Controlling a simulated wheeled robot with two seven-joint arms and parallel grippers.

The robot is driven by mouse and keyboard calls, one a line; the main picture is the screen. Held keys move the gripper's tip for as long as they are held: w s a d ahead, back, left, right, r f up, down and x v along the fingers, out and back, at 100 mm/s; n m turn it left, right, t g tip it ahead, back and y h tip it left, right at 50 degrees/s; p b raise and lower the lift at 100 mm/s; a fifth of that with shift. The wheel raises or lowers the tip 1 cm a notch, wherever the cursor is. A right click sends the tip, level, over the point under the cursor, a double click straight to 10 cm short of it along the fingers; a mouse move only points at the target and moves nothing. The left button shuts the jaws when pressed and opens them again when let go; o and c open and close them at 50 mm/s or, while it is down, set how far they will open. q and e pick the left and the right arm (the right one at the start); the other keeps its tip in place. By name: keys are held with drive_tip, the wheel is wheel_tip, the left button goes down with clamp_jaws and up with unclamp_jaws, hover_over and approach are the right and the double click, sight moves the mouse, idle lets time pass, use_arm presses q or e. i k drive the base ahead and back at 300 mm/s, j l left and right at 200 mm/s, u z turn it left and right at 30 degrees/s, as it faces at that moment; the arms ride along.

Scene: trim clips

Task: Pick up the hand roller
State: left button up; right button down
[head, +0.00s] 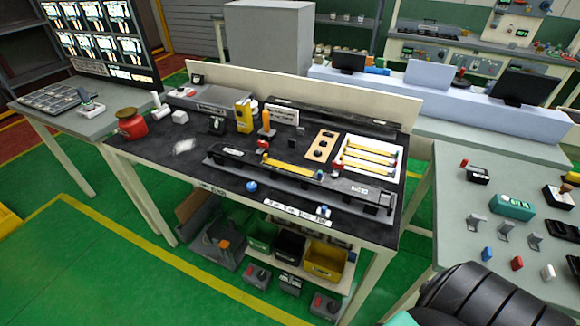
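The workbench (150,160) has a black top and stands in the middle of the head view. I cannot tell for sure which small item is the hand roller. Candidates are a small blue round piece (251,186) near the front edge, a blue-and-white piece (323,211) at the front right, and a small red piece (262,146) at the back of the long dark trim part (230,157). A yellow strip (290,168) lies along that part. Neither of my grippers shows in the head view.
A white tray (346,146) of yellow strips, a wooden plate (320,144), an orange bottle (266,121) and a yellow box (243,116) stand at the back. A red pot (131,124) is at left. A grey table (455,215) stands right.

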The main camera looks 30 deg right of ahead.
sight(266, 130)
drive_tip(key=i+j+z, duration=0.3)
drive_tip(key=i, duration=0.15)
drive_tip(key=i+j+z, duration=0.3)
drive_tip(key=i+j, duration=0.15)
